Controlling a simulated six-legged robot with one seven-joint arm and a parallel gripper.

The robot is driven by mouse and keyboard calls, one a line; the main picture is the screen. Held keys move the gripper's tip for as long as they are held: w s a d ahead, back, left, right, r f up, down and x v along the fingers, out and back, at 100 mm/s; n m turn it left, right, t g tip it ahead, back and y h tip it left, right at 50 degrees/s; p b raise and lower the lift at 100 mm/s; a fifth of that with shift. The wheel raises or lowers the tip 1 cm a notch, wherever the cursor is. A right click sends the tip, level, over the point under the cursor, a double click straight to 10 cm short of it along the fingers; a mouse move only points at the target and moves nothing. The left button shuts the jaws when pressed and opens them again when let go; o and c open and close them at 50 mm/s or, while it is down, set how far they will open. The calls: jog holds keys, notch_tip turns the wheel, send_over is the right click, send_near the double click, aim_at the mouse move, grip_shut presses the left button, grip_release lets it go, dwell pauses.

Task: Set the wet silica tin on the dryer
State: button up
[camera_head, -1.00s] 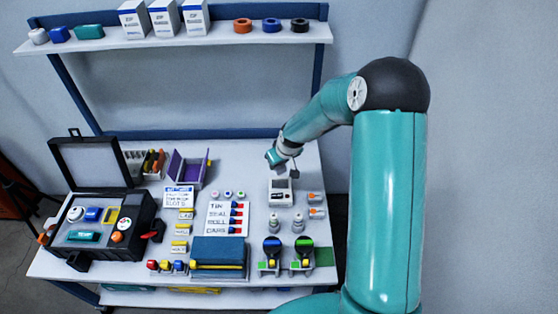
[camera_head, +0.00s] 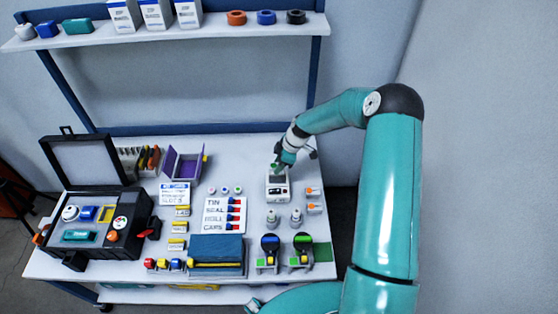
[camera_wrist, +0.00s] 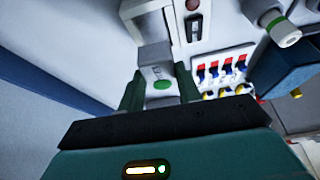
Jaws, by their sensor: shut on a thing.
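The dryer (camera_head: 277,190) is a small white box with a dark front panel, at the right of the bench. My gripper (camera_head: 277,165) is low over its top. In the wrist view my gripper (camera_wrist: 160,88) is shut on a small pale grey tin (camera_wrist: 157,71) with a green round mark. The white dryer (camera_wrist: 148,8) shows just beyond the tin, with a dark panel beside it. The tin is mostly hidden by my gripper in the head view. I cannot tell whether the tin touches the dryer top.
Two pale bottles (camera_head: 296,216) stand in front of the dryer, with small orange-ended parts (camera_head: 313,191) to its right. A label card (camera_head: 225,215), a blue box (camera_head: 217,248) and an open black case (camera_head: 95,225) fill the left and front. The bench behind the dryer is fairly clear.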

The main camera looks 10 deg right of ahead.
jog(key=shift+f+n, duration=0.4)
jog(key=shift+f, duration=0.05)
jog(key=shift+w+f, duration=0.1)
jog(key=shift+f, duration=1.6)
jog(key=shift+f, duration=1.1)
dwell(2.2)
jog(key=o, duration=0.9)
jog(key=shift+c, duration=1.2)
jog(key=shift+o, duration=0.3)
jog(key=shift+r, duration=3.5)
